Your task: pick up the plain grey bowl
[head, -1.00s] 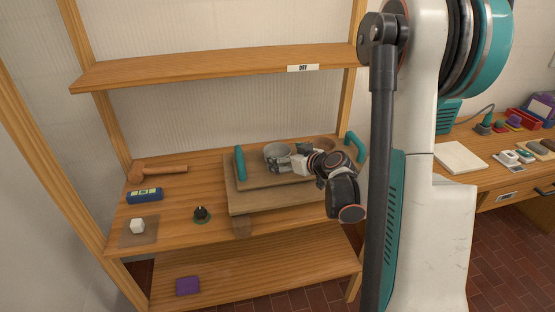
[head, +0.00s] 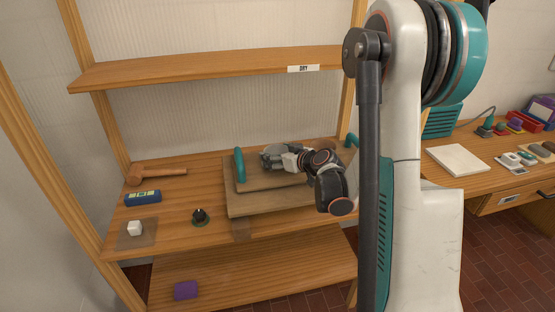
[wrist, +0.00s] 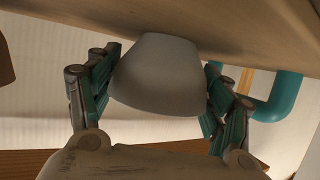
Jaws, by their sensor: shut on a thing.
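The plain grey bowl (wrist: 155,75) sits between the two fingers of my gripper (wrist: 162,70) in the wrist view, one finger against each side. My gripper is shut on it. In the head view my gripper (head: 276,157) is over the wooden tray (head: 245,184), and its fingers and wrist hide most of the bowl. The bowl's narrow base is close to the tray's wooden surface in the wrist view; I cannot tell whether they touch.
The tray has teal handles (head: 239,164) that stand up at its ends. A shelf (head: 220,68) runs above.

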